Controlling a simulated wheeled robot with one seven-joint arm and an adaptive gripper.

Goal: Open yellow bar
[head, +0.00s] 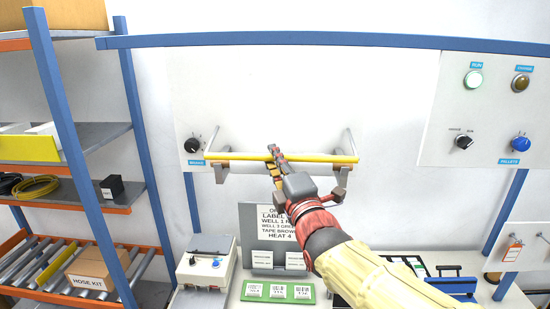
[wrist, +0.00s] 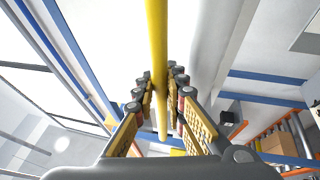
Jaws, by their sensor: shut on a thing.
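The yellow bar (head: 240,156) runs level across the front of a white panel (head: 262,100), between two grey side arms. In the wrist view the yellow bar (wrist: 157,60) passes lengthwise between my two fingers. My gripper (head: 273,152) reaches up from the lower right to the middle of the bar. In the wrist view my gripper (wrist: 161,85) has its fingers on both sides of the bar, shut on it. The part of the bar behind the fingers is hidden in the head view.
A black knob (head: 192,145) is left of the bar. A control panel (head: 485,110) with buttons is at right. A shelf rack (head: 75,190) stands at left.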

